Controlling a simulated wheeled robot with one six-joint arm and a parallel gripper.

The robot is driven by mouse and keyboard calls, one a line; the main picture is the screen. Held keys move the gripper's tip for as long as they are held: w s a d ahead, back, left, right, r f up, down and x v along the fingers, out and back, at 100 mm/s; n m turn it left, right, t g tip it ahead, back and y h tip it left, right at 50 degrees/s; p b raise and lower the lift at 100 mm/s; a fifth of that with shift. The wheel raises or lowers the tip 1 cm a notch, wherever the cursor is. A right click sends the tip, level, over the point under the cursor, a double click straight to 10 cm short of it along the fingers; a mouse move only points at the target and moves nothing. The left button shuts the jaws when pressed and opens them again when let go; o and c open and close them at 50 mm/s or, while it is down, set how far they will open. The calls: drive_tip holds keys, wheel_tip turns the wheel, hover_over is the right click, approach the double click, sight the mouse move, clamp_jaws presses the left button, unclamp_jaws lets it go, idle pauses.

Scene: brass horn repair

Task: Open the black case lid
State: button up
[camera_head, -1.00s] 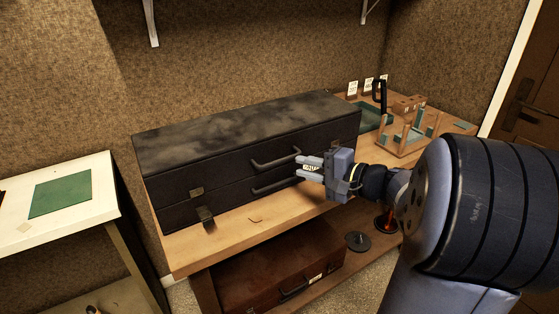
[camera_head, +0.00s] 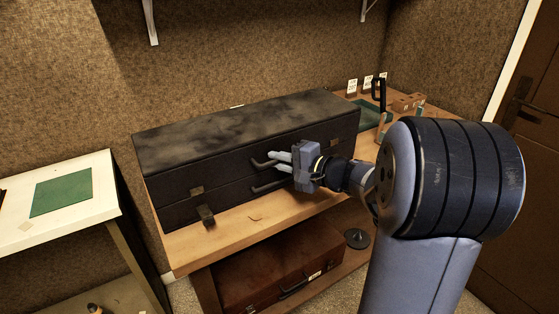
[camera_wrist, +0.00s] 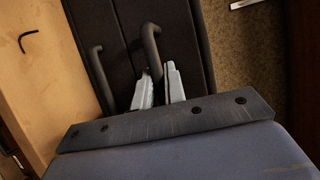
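The closed black case (camera_head: 240,135) lies on the wooden bench, its lid the upper half with a scuffed dark top. Its front has an upper lid handle (camera_head: 262,163) and a lower handle (camera_head: 265,188). My gripper (camera_head: 280,158) is at the upper handle's right part, fingers pointing left. In the wrist view the two pale fingers (camera_wrist: 159,88) stand apart, and the upper handle (camera_wrist: 151,45) runs down toward the gap between them; I cannot tell whether they touch it. The lower handle (camera_wrist: 100,75) is left of the fingers.
A brown case (camera_head: 275,265) sits on the shelf below the bench (camera_head: 200,248). A white table with a green mat (camera_head: 62,193) stands at left. Blocks and a wooden fixture stand at the bench's right end, partly behind my arm. A small hook-shaped piece (camera_wrist: 28,39) lies on the bench.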

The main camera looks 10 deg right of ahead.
clamp_jaws()
